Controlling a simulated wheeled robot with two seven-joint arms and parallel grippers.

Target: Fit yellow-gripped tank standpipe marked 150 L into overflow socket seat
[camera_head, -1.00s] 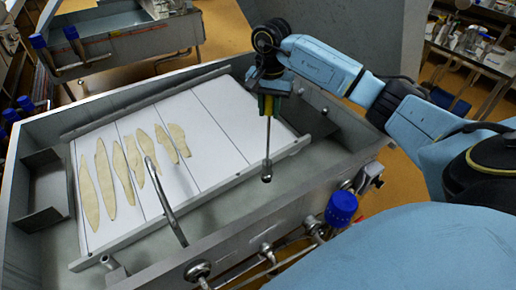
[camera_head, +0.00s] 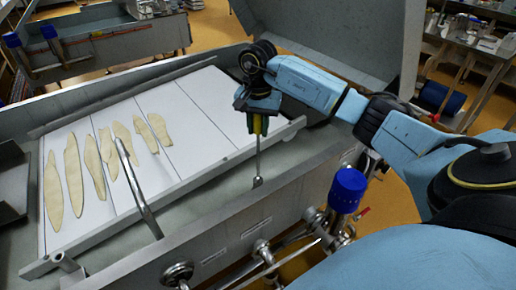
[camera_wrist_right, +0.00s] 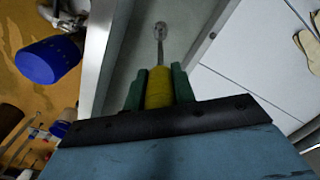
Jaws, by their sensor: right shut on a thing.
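My right gripper (camera_head: 257,121) is shut on the yellow grip of the standpipe, which also shows in the right wrist view (camera_wrist_right: 159,88) between the green fingers. The thin metal standpipe (camera_head: 258,160) hangs nearly upright, its foot close to the inner side of the tank's front wall. In the right wrist view its round foot (camera_wrist_right: 160,28) is over the grey tank floor. I cannot tell whether it touches the floor. The 150 L mark is not readable. I cannot make out the overflow socket seat clearly. My left gripper is not in view.
The metal tank (camera_head: 215,222) holds a white sloping board (camera_head: 185,150) with several pale flat pieces. A bent metal pipe (camera_head: 135,190) rises at the left. A short stub (camera_head: 63,260) stands near the front left corner. A blue knob (camera_head: 347,190) and valves sit outside the front wall.

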